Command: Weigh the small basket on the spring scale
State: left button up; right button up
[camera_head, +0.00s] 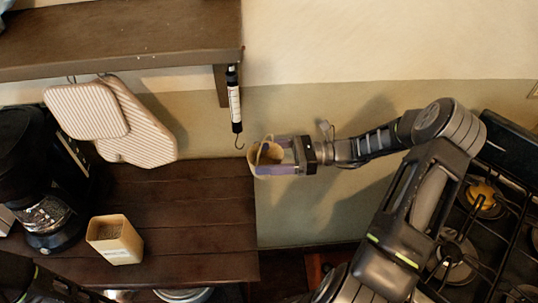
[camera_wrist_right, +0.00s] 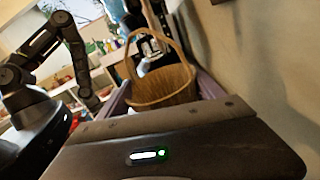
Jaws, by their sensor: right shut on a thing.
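The small wicker basket (camera_head: 265,155) is held upright between the fingers of my right gripper (camera_head: 272,168), in front of the wall. The right wrist view shows the basket (camera_wrist_right: 160,87) with its arched handle standing up between the two fingers of the right gripper (camera_wrist_right: 163,98). The spring scale (camera_head: 234,100) hangs from the shelf's right end, a dark and white tube with a hook at the bottom. In the head view the hook is just left of the basket's handle, with a small gap; depth between them is unclear. My left gripper does not show.
The wooden shelf (camera_head: 120,35) is above. Striped pot holders (camera_head: 90,110) hang at left. A coffee maker (camera_head: 42,190) and a tan square container (camera_head: 115,238) stand on the dark wooden counter (camera_head: 195,215). A gas stove (camera_head: 490,235) is at right.

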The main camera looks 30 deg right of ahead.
aim_at(250, 162)
jog(key=shift+x, duration=1.6)
jog(key=shift+w+a, duration=0.1)
jog(key=shift+w+a, duration=0.15)
jog(key=shift+a, duration=0.25)
jog(key=shift+a, duration=0.1)
jog(key=shift+w+a+f+p, duration=0.15)
jog(key=shift+w+a+p, duration=0.15)
jog(key=shift+a, duration=0.1)
jog(key=shift+w+a+f+b, duration=0.1)
jog(key=shift+a+f+b, duration=0.2)
jog(key=shift+f, duration=0.3)
jog(key=shift+f, duration=0.1)
